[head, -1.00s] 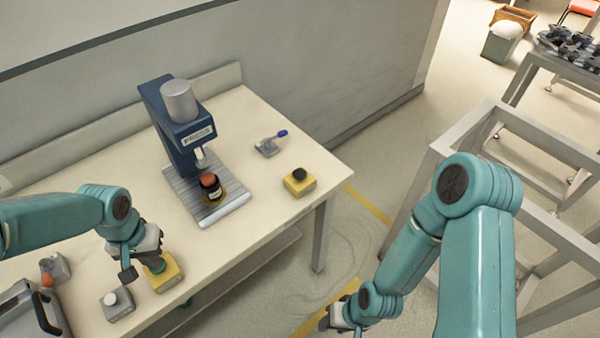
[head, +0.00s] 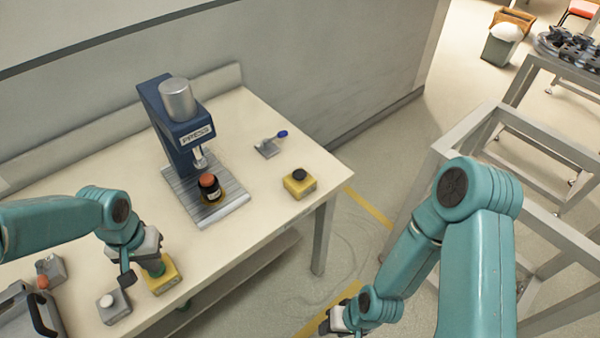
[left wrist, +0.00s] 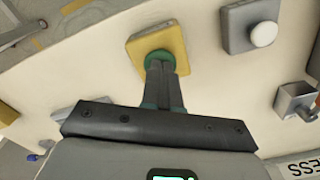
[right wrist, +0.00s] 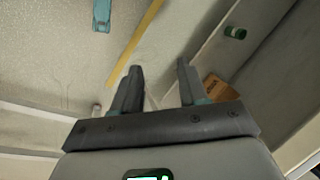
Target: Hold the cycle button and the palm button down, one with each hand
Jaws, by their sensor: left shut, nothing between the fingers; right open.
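A green button (head: 157,269) sits on a yellow box (head: 163,282) at the table's front left. My left gripper (head: 150,262) is shut and empty above it. In the left wrist view its closed fingertips (left wrist: 162,66) overlap the green button (left wrist: 160,56) and seem to touch it; whether it is pressed cannot be told. A black button (head: 299,175) sits on another yellow box (head: 300,188) near the table's right end. My right gripper (head: 336,320) is low beyond the table's front edge, away from both buttons. Its fingers are apart and empty in the right wrist view (right wrist: 157,68).
A blue press (head: 172,125) stands at the table's middle, with an orange-topped black part (head: 209,187) on its base. A grey box with a white button (head: 108,302) is beside the green one. A blue-tipped lever (head: 270,146) is further back. A metal frame (head: 470,125) stands right.

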